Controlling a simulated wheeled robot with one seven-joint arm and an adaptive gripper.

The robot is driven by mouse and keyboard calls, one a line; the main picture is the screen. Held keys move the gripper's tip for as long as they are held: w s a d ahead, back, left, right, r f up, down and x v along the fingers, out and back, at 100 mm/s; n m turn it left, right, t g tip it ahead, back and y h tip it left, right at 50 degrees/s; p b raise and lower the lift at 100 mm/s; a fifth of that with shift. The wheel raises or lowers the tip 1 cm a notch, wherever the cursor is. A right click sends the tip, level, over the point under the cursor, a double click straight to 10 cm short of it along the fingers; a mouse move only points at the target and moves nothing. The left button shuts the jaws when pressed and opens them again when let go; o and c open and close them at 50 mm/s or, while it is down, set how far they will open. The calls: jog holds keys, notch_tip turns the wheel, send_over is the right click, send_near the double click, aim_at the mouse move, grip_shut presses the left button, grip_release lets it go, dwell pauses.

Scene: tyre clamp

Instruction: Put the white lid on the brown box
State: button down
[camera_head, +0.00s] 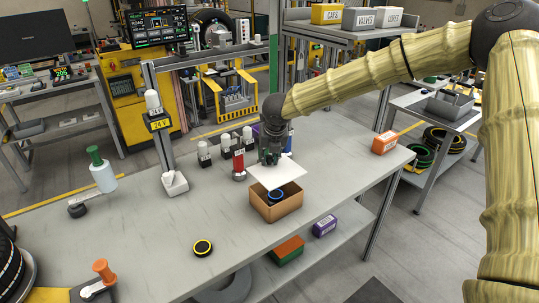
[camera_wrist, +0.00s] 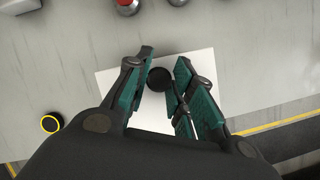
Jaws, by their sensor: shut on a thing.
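The white lid (camera_head: 279,174) is a thin, square sheet held above the brown box (camera_head: 283,207). It also shows in the wrist view (camera_wrist: 112,83), with a round black knob (camera_wrist: 160,77) in its middle. My gripper (camera_head: 270,159) is shut on the lid by its knob; its teal fingers (camera_wrist: 165,66) stand on both sides of the knob. The box is open at the top, and a black puck with a blue ring (camera_head: 276,196) shows inside it. The lid covers the box's back part from the head view. The box is hidden in the wrist view.
A black puck with a yellow ring (camera_head: 202,248) lies left of the box. A red-topped cylinder (camera_head: 239,167) and several white-topped ones stand behind. An orange box (camera_head: 385,142) is at the table's right. A lamp post (camera_head: 160,122) rises at left. Bare table (camera_head: 140,225) lies front left.

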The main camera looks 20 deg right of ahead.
aim_at(270, 167)
jog(key=shift+f+b, duration=1.7)
jog(key=shift+f, duration=1.8)
jog(key=c, duration=1.1)
grip_release()
jog(key=shift+c, duration=0.2)
jog(key=v, duration=1.2)
